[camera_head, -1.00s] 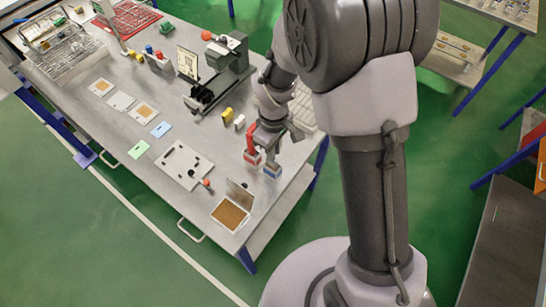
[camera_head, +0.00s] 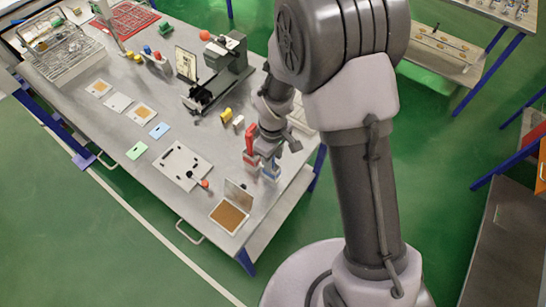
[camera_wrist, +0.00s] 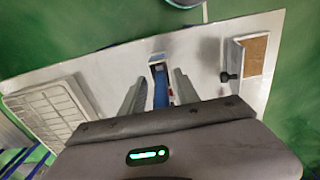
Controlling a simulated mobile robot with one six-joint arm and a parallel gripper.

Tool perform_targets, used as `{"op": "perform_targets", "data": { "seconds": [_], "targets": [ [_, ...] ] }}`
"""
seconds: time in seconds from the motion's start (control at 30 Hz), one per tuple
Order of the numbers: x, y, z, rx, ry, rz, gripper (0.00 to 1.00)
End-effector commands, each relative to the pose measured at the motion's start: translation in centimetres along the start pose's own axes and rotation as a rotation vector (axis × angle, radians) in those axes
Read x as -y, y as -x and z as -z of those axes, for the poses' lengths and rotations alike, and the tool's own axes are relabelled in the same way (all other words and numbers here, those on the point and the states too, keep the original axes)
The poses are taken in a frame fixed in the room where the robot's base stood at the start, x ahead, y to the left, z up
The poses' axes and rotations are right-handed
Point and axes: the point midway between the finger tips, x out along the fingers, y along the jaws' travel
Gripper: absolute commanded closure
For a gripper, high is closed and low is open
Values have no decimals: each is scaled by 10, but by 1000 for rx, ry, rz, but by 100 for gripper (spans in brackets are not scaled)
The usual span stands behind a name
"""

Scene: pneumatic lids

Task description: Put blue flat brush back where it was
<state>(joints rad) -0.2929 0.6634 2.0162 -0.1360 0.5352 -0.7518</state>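A blue flat brush (camera_head: 272,168) stands at the right end of the table, below my gripper (camera_head: 268,152) in the head view. In the wrist view the blue brush (camera_wrist: 160,90) lies between the two fingers of my gripper (camera_wrist: 158,92), with a gap visible on each side. My gripper looks open. The lower end of the brush and any holder under it are hard to make out. A red-handled item (camera_head: 250,148) stands just left of it in the head view.
An open lidded box with a brown inside (camera_head: 229,216) is at the table's near corner. A white plate with black parts (camera_head: 182,165) lies left. Yellow (camera_head: 226,115) and white (camera_head: 239,122) blocks and a grey-green machine (camera_head: 222,78) stand behind. A pale ribbed tray (camera_wrist: 48,112) shows in the wrist view.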

Motion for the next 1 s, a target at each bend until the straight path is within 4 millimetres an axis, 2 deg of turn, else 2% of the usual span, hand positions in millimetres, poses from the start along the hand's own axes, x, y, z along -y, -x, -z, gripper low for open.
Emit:
{"op": "perform_targets", "data": {
  "seconds": [0.07,0.3,0.4,0.5,0.67,0.73,0.77,0.87,0.9,1.0],
  "targets": [
    [0,12,1,-2,0,-1,62],
    [-1,80,1,-4,0,-3,62],
    [0,102,0,-3,0,-2,62],
    [0,117,0,-2,0,-1,62],
    [0,124,0,-1,-2,-1,62],
    [-1,136,-5,-19,-44,-7,62],
    [-2,148,-9,-37,-84,-14,62],
    [2,207,-38,-136,-321,-37,62],
    [8,232,-56,-188,-443,-43,62],
    [30,281,-101,-325,-750,-38,62]
  ]
}}
